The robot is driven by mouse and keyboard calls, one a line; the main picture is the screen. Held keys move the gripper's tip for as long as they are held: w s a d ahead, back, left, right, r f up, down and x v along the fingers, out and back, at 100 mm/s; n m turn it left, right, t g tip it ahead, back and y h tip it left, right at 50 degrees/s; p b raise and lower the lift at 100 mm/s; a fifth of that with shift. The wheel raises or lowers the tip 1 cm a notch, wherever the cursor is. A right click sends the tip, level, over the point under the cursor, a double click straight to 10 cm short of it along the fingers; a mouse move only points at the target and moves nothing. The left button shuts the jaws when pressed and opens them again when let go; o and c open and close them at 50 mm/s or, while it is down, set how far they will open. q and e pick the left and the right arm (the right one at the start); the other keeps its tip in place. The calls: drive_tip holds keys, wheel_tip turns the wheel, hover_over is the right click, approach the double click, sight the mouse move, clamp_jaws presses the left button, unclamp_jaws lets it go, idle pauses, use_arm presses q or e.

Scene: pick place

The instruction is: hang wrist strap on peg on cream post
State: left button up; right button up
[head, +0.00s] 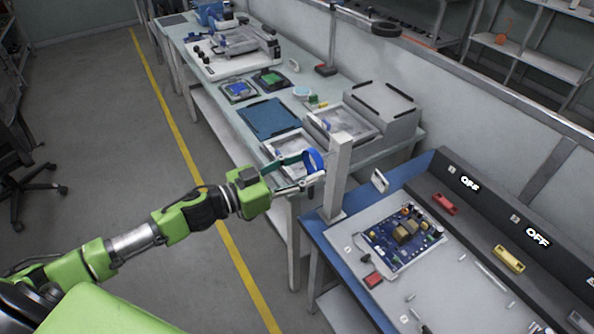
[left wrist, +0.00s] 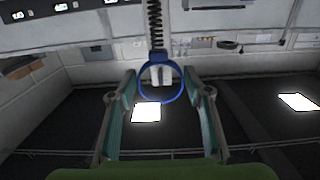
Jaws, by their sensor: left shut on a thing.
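The wrist strap (head: 313,160) is a blue loop beside the top of the cream post (head: 337,180). The post stands upright at the far left corner of the blue-edged bench. My left gripper (head: 308,169) is shut on the strap, just left of the post. In the left wrist view, the blue loop (left wrist: 145,85) sits between the tips of my left gripper (left wrist: 160,88), with a black coiled cord above it in the picture. Pale shapes show through the loop; I cannot tell what they are. I cannot make out the peg, or whether the strap touches the post.
The bench (head: 350,232) holds a blue circuit board (head: 385,246), a red part (head: 373,280) and loose small tools. Behind the post, a long table carries a grey box unit (head: 385,110), trays and a blue mat (head: 268,118).

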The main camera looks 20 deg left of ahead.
use_arm(q)
drive_tip(key=shift+b+x, duration=0.3)
drive_tip(key=shift+x, duration=1.25)
drive_tip(key=shift+w+d+f, duration=0.3)
drive_tip(key=shift+w+f, duration=0.15)
drive_tip(key=shift+f, duration=0.15)
drive_tip(key=o, duration=1.1)
drive_tip(key=shift+o, duration=0.2)
drive_tip(key=shift+s+f, duration=0.1)
drive_tip(key=v, duration=1.2)
